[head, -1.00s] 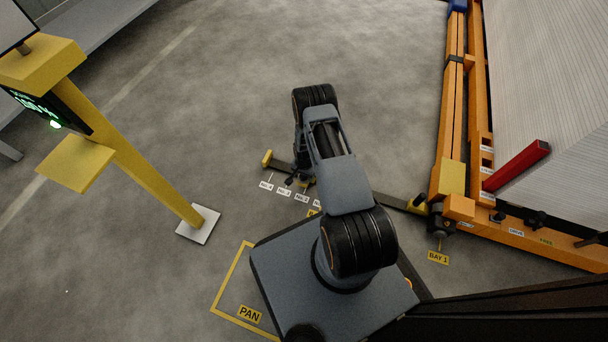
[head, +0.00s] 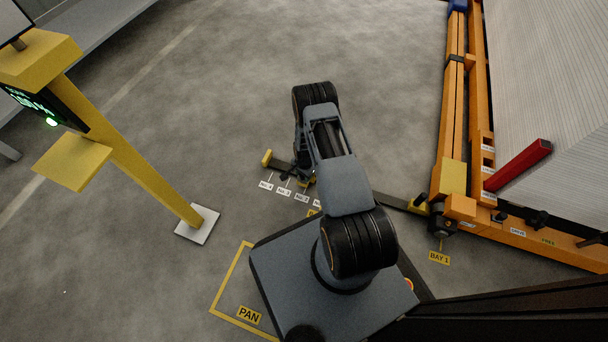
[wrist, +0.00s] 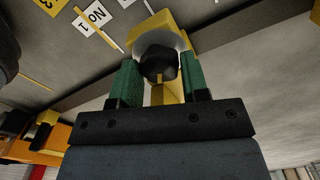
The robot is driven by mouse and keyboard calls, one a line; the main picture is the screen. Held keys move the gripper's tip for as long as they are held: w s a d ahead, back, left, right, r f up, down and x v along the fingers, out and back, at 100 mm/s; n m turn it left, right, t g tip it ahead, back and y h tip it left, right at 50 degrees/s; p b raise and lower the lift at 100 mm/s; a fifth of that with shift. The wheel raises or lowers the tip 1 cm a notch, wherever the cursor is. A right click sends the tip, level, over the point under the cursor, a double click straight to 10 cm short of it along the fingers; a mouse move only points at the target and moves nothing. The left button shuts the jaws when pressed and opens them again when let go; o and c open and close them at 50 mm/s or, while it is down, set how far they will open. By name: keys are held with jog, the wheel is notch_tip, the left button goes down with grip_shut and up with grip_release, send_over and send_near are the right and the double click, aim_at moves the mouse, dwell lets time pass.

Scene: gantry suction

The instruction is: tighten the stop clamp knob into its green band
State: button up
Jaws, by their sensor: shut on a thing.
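In the wrist view my gripper (wrist: 158,72) has its two green-faced fingers on either side of a dark, faceted knob (wrist: 158,65), and is shut on it. The knob sits in front of a yellow clamp body (wrist: 160,28) with a pale face. I cannot make out the green band or the knob's angle against it. In the head view my own arm hides the gripper and the knob, over the dark floor rail (head: 386,200).
White number tags (head: 284,191) lie along the rail, which has a yellow end block (head: 266,158). An orange gantry frame (head: 452,110) with a red bar (head: 518,165) stands at right. A yellow post (head: 140,170) with a display stands at left. Open floor lies beyond my arm.

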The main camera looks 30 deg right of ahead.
jog(key=shift+m, duration=1)
jog(key=o, duration=0.9)
jog(key=shift+r, duration=0.1)
notch_tip(320, 180, up, 14)
jog(key=p, duration=0.5)
jog(key=shift+f+p, duration=0.2)
jog(key=shift+p, duration=0.15)
